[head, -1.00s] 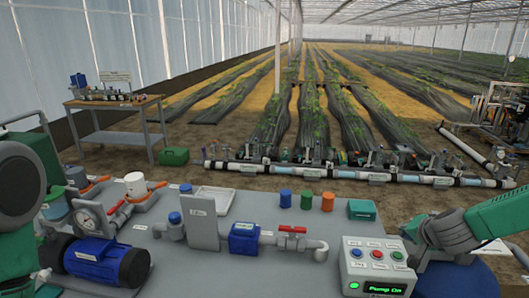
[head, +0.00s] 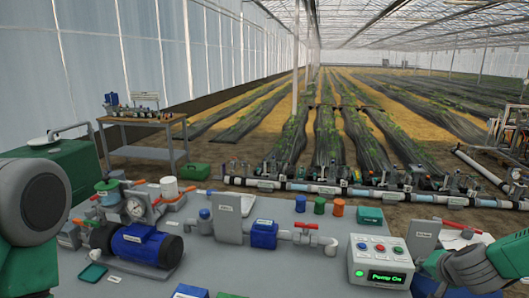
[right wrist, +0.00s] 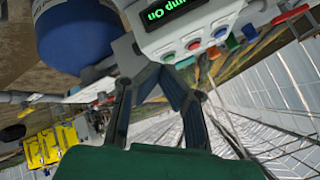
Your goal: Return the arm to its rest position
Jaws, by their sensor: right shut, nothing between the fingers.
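My right arm shows at the lower right of the head view, with its green and grey links beside the control box (head: 380,276). The box is white, with blue, red and green buttons and a green display reading "Pump On". In the right wrist view my right gripper (right wrist: 162,76) has its dark fingers drawn together, with nothing held. The box (right wrist: 182,28) shows there upside down, beyond the fingertips; I cannot tell the exact gap. Part of my left arm shows at the left of the head view, but its gripper is out of view.
The grey bench carries a blue pump (head: 137,245), a blue valve block (head: 264,233), a red-handled valve (head: 306,232), and several coloured caps behind. A drip-line manifold (head: 330,190) lies beyond. In the right wrist view, a blue drum (right wrist: 75,35) and yellow items (right wrist: 48,147) show.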

